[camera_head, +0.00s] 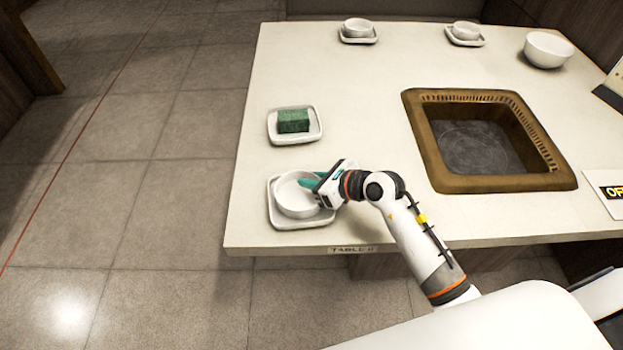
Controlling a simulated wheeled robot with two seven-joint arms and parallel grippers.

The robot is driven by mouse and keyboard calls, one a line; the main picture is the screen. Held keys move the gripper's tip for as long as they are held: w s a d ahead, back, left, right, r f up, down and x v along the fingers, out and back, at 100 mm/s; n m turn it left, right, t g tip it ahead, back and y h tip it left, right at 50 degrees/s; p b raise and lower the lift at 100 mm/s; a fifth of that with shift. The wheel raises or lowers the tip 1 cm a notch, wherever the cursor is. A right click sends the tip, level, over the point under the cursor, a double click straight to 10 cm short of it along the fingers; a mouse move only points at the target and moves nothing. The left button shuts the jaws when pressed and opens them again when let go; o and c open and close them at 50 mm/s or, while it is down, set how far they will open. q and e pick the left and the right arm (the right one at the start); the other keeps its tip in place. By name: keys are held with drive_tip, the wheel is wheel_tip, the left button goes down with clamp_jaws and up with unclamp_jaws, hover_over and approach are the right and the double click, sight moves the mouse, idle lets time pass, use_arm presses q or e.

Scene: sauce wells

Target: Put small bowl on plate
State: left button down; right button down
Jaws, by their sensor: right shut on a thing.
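A small white bowl (294,199) is over the square white plate (287,222) at the table's near left corner. It looks upright and sits within the plate's rim; whether it touches the plate I cannot tell. My right gripper (312,184), with teal fingers, is shut on the bowl's right rim. The fingertips partly cover that side of the bowl. My left gripper is not in view.
A plate (314,136) with a green block (293,121) lies behind. Two bowls on small plates (358,39) (466,42) and a larger bowl (549,50) stand at the back. A brown-framed grill well (424,150) is sunk in the table (350,90), whose middle left is clear.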

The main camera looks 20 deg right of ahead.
drive_tip(key=c, duration=1.8)
unclamp_jaws()
drive_tip(key=shift+f, duration=0.15)
drive_tip(key=shift+o, duration=1)
drive_tip(key=shift+r, duration=0.2)
drive_tip(key=v, duration=1.2)
